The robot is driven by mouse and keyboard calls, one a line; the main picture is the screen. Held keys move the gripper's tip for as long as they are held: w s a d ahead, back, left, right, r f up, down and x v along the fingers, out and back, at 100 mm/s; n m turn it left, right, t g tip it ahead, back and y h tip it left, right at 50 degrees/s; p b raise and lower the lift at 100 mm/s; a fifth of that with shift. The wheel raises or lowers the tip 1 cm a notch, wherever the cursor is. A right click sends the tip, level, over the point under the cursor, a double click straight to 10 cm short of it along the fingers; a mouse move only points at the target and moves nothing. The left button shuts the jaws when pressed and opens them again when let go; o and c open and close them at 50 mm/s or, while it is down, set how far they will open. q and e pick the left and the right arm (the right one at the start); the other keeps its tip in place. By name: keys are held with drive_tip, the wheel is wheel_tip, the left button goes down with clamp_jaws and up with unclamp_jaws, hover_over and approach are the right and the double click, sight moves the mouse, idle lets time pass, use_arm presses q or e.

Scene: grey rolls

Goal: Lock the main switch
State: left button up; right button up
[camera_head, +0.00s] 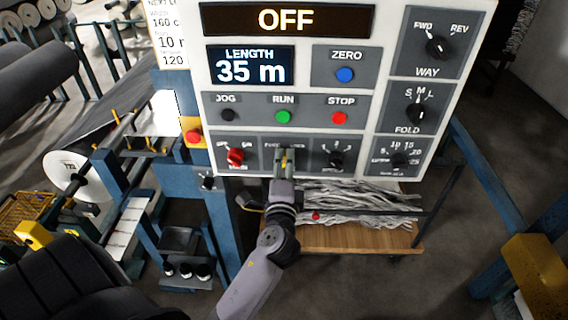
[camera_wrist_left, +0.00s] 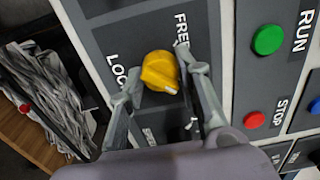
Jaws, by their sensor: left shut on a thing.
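A yellow knob (camera_wrist_left: 160,71) is on a grey panel plate in the left wrist view. A FREE label is on one side of it and a partly hidden LOCK label on the other. My left gripper (camera_head: 284,162) reaches the lower middle of the control panel and is shut on this knob, one finger on each side. In the head view the gripper hides most of the knob. A red rotary knob (camera_head: 235,156) is left of my gripper; its label is too small to read. The display (camera_head: 287,20) reads OFF. My right gripper is not in view.
A black knob (camera_head: 336,158) is close to the right of my gripper. The green RUN (camera_head: 283,117) and red STOP (camera_head: 339,119) buttons are above. A red push button (camera_head: 193,137) is on the yellow box at left. A wooden cart (camera_head: 345,238) with grey strands is below.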

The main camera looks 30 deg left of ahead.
use_arm(q)
drive_tip(key=o, duration=1.1)
drive_tip(key=shift+d, duration=0.1)
drive_tip(key=shift+o, duration=0.3)
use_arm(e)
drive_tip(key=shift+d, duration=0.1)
use_arm(q)
drive_tip(key=v, duration=0.7)
drive_tip(key=shift+s+d, duration=0.1)
drive_tip(key=shift+s, duration=0.1)
